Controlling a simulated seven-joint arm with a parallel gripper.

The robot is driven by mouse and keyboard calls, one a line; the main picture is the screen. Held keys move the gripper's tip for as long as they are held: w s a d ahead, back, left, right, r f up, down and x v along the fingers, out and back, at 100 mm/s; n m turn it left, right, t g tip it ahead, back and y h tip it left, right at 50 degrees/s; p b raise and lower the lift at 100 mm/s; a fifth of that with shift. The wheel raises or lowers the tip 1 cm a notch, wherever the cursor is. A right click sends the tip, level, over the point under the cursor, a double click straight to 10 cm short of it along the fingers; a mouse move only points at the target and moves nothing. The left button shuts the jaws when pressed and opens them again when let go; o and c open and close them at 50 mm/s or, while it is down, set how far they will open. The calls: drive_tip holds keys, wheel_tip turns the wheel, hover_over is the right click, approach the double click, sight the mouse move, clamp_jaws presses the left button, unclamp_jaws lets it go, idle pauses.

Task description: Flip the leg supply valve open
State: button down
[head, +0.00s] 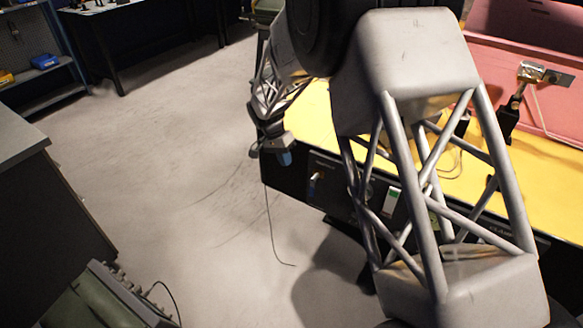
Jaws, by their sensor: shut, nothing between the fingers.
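My gripper (284,158) hangs at the end of my arm, just off the front left corner of the yellow-topped bench. It is small in the head view; it is shut and empty, with a blue patch at its tip. A small metallic lever (314,182) sits on the dark front panel (330,198), right of and below my gripper, with a visible gap between them. It may be the leg supply valve, but its label and exact position are too small to tell. My arm's lattice link covers part of the panel farther right.
Open grey floor (170,130) lies left; a thin cable (270,225) hangs below my gripper.

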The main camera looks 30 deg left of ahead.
drive_tip(key=d+f, duration=0.7)
drive_tip(key=f, duration=0.1)
drive_tip(key=shift+d+f, duration=0.25)
drive_tip(key=shift+f, duration=0.15)
